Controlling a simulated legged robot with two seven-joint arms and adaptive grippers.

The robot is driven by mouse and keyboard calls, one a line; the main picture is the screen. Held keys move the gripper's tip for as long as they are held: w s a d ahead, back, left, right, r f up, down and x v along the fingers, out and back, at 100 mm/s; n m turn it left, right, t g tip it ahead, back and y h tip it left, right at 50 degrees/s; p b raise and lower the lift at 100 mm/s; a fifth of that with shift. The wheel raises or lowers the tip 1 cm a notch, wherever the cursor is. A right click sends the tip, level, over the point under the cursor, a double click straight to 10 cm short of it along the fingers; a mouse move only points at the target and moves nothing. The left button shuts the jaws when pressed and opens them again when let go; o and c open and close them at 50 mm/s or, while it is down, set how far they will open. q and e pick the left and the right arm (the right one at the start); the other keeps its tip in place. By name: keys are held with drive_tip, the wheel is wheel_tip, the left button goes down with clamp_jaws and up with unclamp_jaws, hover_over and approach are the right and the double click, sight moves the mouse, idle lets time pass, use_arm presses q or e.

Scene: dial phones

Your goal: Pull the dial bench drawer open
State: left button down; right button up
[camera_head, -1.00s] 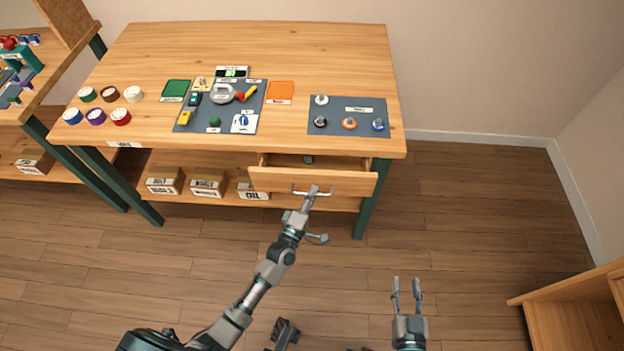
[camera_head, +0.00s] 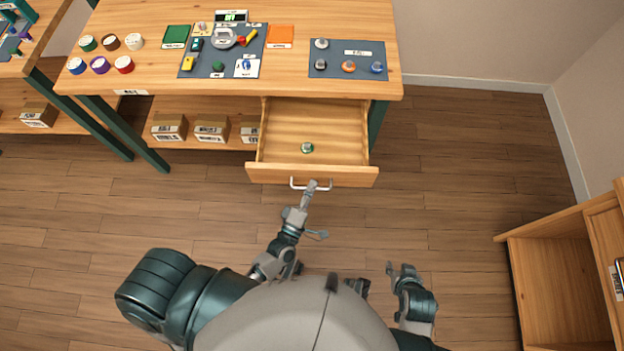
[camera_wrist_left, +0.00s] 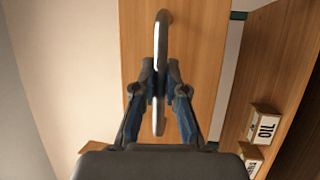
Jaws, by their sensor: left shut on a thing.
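The dial bench drawer (camera_head: 315,128) is pulled well out from under the bench top. A small round green and white item (camera_head: 307,148) lies inside it. My left gripper (camera_head: 311,186) is at the metal bar handle (camera_head: 325,186) on the drawer front. In the left wrist view my left gripper (camera_wrist_left: 160,92) is shut on the handle (camera_wrist_left: 164,25), with a finger on each side of the bar. My right gripper (camera_head: 401,268) is low in the head view, away from the drawer; its fingers look apart and hold nothing visible.
The bench top (camera_head: 345,20) carries dark mats, dials and several round coloured containers at left. Labelled boxes (camera_head: 212,127) stand on the shelf left of the drawer. An open wooden cabinet (camera_head: 560,255) stands at right. Bare floor lies between.

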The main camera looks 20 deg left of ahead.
use_arm(q)
drive_tip(key=shift+s+f, duration=0.15)
drive_tip(key=shift+f, duration=0.1)
drive_tip(key=c, duration=1.5)
unclamp_jaws()
drive_tip(key=shift+a, duration=0.1)
drive_tip(key=v, duration=1.2)
